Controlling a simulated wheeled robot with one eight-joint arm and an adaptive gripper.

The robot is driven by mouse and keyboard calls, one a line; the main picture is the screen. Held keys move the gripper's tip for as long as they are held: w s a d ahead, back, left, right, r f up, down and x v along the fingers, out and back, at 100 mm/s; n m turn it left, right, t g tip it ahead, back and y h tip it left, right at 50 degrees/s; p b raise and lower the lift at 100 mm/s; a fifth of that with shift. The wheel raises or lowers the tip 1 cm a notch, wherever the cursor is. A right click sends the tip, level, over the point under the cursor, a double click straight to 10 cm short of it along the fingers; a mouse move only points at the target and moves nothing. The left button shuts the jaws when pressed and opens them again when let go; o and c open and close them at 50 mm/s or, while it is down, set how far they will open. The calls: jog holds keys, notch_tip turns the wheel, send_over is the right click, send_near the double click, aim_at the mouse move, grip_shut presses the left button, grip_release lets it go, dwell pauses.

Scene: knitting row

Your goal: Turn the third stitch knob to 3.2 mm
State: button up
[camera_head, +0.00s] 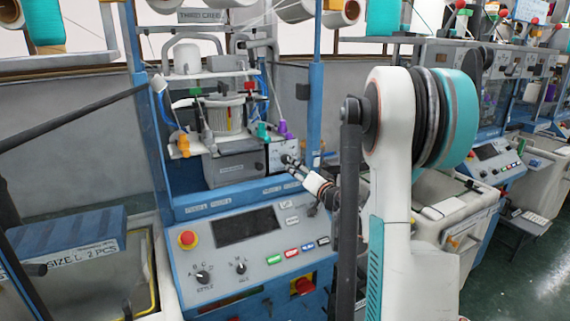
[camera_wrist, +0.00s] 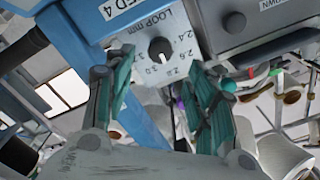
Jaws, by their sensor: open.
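A small black round knob (camera_wrist: 159,50) sits on a white dial plate (camera_wrist: 145,28) marked "LOOP mm", with numbers from 2.4 up past 3.0 around it. The knob's pointer setting is too small to read surely. In the head view the knob (camera_head: 286,159) is on the pale plate (camera_head: 278,148) at the right end of the grey knitting unit. My gripper (camera_wrist: 155,78) is open, with one teal-padded finger to each side below the knob in the wrist view, and nothing between them. In the head view my gripper (camera_head: 292,167) is close in front of the plate.
A blue panel (camera_wrist: 95,20) with a label ending in "ED 4" adjoins the dial plate. A grey box (camera_wrist: 232,25) is close on the right. Below the plate is a control panel (camera_head: 262,225) with a red stop button (camera_head: 187,239).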

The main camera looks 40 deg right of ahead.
aim_at(288, 161)
jog(key=b+x, duration=0.1)
jog(key=x, duration=0.8)
jog(key=shift+w, duration=0.15)
jog(key=c, duration=1.1)
